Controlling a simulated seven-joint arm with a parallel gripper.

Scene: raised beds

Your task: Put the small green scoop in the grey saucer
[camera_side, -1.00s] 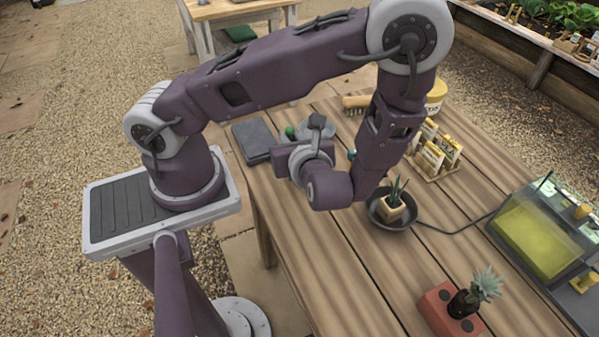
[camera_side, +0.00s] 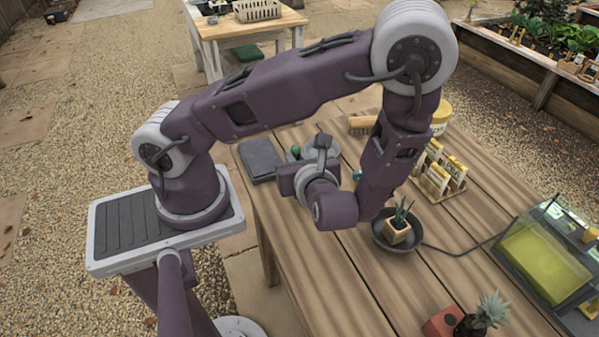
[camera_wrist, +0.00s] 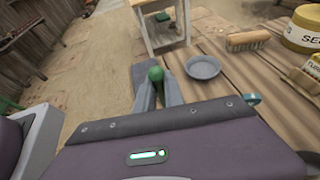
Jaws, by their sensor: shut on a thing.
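The small green scoop (camera_wrist: 156,74) shows as a rounded green end between the grey fingertips of my gripper (camera_wrist: 158,88) in the wrist view. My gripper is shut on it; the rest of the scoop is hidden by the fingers. In the side view the green end (camera_side: 295,150) shows just beyond my wrist, which hides most of the fingers. The grey saucer (camera_wrist: 203,68) is a shallow round dish on the wooden table, right of the scoop in the wrist view and apart from it. It looks empty. In the side view the saucer (camera_side: 333,151) is partly hidden behind my gripper.
A dark flat slab (camera_side: 261,158) lies left of the saucer. A brush (camera_wrist: 256,40), a yellow tub (camera_wrist: 306,28) and seed packets (camera_side: 438,172) stand farther right. A potted succulent (camera_side: 397,232) sits in a dark dish. A small teal thing (camera_wrist: 252,98) is partly hidden. The table's front middle is clear.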

